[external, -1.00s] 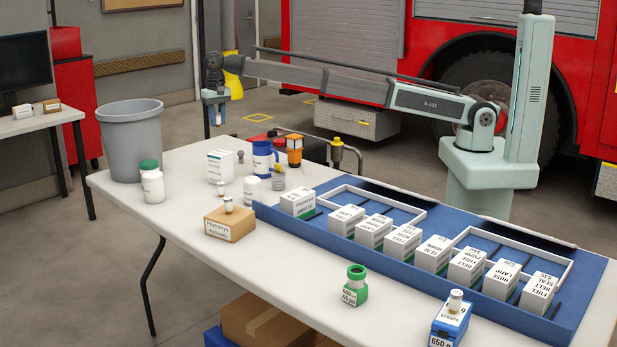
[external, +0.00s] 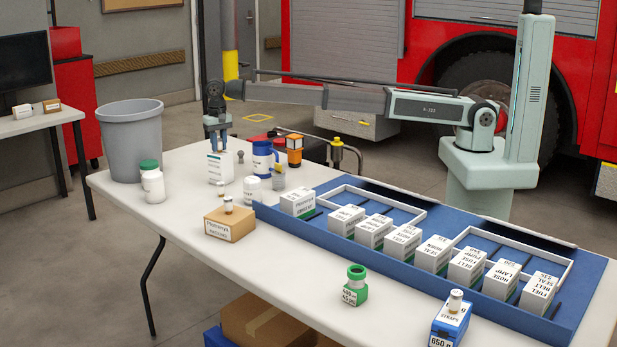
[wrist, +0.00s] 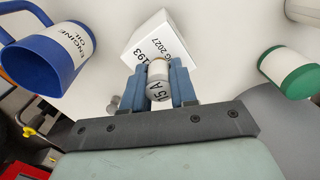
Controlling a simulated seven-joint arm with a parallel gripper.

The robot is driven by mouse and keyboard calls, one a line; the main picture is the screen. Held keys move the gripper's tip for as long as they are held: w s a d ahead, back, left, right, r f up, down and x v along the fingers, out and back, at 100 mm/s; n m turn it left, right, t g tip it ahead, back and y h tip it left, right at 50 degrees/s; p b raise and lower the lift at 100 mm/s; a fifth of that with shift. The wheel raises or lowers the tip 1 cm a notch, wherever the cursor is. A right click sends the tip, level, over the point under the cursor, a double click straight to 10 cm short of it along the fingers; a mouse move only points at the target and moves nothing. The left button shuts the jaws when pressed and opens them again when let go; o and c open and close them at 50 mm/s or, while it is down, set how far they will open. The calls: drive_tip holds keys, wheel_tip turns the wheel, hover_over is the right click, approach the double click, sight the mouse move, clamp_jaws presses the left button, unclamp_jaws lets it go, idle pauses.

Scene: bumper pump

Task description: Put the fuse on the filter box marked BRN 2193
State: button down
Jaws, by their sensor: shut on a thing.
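My gripper (external: 218,146) is shut on the fuse (wrist: 159,88), a small white cylinder with a grey label reading "15 A" in the wrist view. The fuse is held between the two blue fingers. The white filter box (external: 221,169) stands on the table just below the gripper. In the wrist view this box (wrist: 163,38) shows part of its print, ending in "193", and the fuse overlaps its near edge. Whether the fuse touches the box top cannot be told.
A blue mug (external: 263,161) labelled ENGINE OIL and an orange lantern (external: 295,150) stand right of the box. A green-lidded white bottle (external: 153,184) and a grey bin (external: 132,140) are to the left. A cardboard box (external: 230,225) is nearer the front.

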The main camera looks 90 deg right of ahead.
drive_tip(key=shift+f, duration=0.1)
drive_tip(key=c, duration=0.9)
unclamp_jaws()
wheel_tip(320, 180, up, 12)
drive_tip(key=shift+r, duration=0.15)
